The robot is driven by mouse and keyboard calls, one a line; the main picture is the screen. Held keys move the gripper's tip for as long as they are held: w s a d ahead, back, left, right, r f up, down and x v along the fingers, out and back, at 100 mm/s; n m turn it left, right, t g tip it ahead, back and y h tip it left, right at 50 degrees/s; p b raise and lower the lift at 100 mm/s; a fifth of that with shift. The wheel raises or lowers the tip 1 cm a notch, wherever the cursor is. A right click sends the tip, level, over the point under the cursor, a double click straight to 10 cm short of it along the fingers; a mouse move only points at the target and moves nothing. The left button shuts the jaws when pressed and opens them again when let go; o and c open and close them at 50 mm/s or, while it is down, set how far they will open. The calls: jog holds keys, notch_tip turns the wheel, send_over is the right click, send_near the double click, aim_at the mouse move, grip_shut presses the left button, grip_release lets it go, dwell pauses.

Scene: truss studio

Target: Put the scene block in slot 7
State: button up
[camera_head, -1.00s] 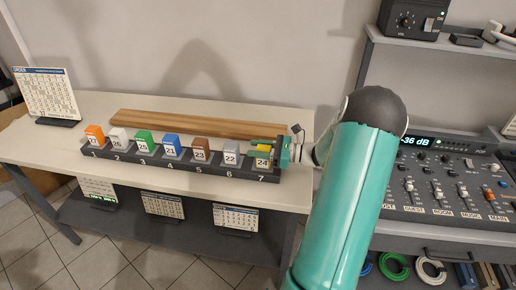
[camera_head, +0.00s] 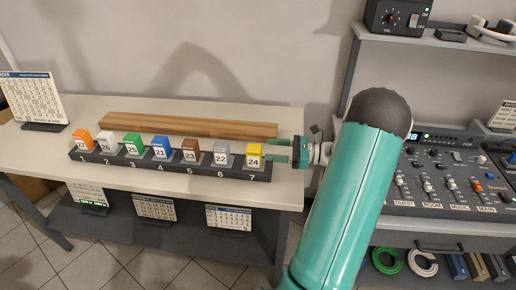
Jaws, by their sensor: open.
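A yellow block (camera_head: 254,155) labelled 24 sits upright in slot 7 at the right end of the dark numbered rack (camera_head: 125,160). The other slots hold an orange block (camera_head: 83,139), a white block (camera_head: 107,142), a green block (camera_head: 133,145), a blue block (camera_head: 161,147), a brown block (camera_head: 190,150) and a grey block (camera_head: 221,153) labelled 22. My gripper (camera_head: 279,150) is open and empty, just right of the yellow block and apart from its body. Its green fingers point left.
A long wooden plank (camera_head: 185,124) lies behind the rack on the white table (camera_head: 60,165). A desk calendar (camera_head: 33,98) stands at the left. More calendars stand on the lower shelf. A mixing console (camera_head: 450,180) is at the right.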

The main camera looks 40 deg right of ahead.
jog(key=shift+v, duration=1.7)
